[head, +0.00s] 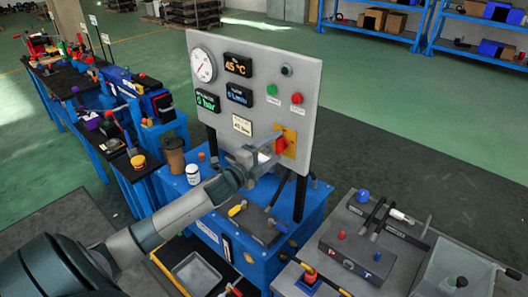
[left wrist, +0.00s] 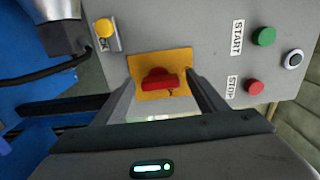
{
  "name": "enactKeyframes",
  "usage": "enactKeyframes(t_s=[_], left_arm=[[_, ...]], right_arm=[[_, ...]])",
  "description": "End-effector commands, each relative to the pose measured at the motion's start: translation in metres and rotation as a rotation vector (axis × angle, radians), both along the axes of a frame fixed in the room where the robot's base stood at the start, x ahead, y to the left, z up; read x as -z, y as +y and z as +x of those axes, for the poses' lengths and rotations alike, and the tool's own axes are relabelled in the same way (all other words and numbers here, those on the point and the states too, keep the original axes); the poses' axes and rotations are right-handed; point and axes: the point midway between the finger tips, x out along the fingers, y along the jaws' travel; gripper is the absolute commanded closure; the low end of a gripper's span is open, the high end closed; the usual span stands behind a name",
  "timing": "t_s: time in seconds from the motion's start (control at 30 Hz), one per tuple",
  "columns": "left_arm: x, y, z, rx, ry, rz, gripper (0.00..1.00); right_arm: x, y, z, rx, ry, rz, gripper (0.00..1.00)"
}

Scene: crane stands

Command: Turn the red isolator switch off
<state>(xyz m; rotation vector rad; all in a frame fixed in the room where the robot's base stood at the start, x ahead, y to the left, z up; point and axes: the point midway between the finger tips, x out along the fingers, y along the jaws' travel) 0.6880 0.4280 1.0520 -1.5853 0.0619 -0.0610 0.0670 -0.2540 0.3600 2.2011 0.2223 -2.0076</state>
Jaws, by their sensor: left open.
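The red isolator switch (head: 281,145) sits on a yellow plate (head: 290,142) at the lower right of the grey control panel (head: 262,75). In the left wrist view the red knob (left wrist: 160,79) is on its yellow plate (left wrist: 146,63), between my finger lines. My left gripper (head: 268,152) is at the switch, with its fingers pointing at the panel. In the left wrist view my left gripper (left wrist: 160,88) is open, one finger on each side of the knob. I cannot tell whether the fingers touch it. My right gripper is not in view.
The panel stands on a blue bench (head: 262,262). A second bench with levers (head: 345,250) is at the right.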

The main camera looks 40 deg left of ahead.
Motion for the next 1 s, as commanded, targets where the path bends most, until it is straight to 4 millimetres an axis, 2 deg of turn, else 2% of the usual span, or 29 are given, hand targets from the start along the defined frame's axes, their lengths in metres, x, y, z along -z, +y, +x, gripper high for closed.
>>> enactKeyframes(t_s=[0.17,0.37,1.0], left_arm=[[0.002,0.0,-0.007,0.001,0.001,0.001,0.34],[0.003,0.002,-0.027,0.001,0.002,0.002,0.34],[0.003,0.009,-0.116,0.0,0.002,0.0,0.34]], right_arm=[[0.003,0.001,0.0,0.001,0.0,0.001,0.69],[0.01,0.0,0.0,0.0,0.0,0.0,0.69],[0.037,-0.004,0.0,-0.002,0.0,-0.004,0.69]])
